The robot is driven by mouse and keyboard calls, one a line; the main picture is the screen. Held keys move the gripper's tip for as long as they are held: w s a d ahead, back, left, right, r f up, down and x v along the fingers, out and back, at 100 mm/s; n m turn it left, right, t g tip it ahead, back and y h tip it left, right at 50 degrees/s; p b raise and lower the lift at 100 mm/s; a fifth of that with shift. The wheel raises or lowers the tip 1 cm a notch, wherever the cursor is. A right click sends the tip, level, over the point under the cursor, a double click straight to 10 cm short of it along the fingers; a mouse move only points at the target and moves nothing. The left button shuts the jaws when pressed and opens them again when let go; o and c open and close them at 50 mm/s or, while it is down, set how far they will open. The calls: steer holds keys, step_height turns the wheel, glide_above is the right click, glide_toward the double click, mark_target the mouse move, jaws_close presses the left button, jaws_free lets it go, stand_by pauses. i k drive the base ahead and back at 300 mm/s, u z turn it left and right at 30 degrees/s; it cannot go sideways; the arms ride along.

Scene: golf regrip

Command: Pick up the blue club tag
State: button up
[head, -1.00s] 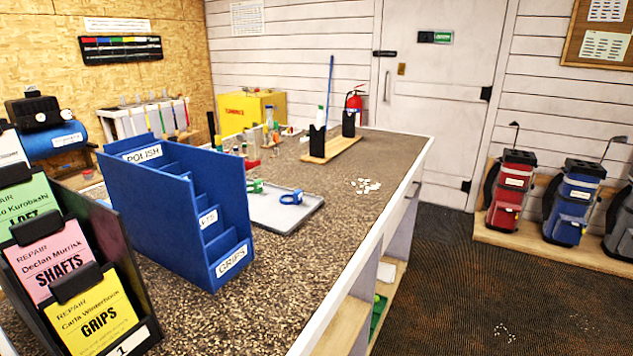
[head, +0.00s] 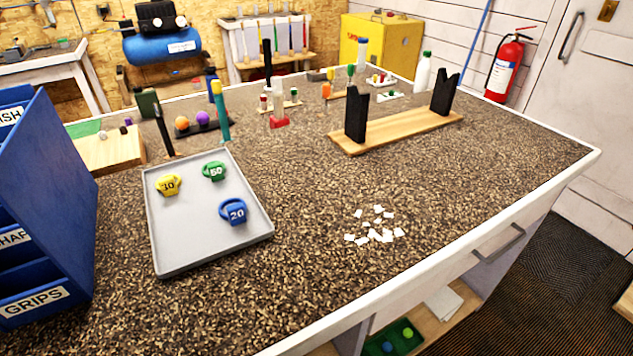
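The blue club tag (head: 233,212) is a small ring-like piece marked 20. It sits on the grey tray (head: 165,245), in the tray's right part. A green tag (head: 214,171) marked 50 lies behind it, and a yellow tag (head: 168,184) that seems to read 10 lies to the left. The tags stand apart from each other. My gripper is not in view.
A blue sorter (head: 50,190) stands left of the tray. Behind the tray are upright tools, including a teal one (head: 221,115). A wooden stand (head: 400,132) with black uprights is at the back right. White scraps (head: 376,230) lie right of the tray. The bench front is clear.

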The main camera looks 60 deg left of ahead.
mark_target(236, 212)
steer(key=i, duration=0.85)
steer(key=u, duration=3.45)
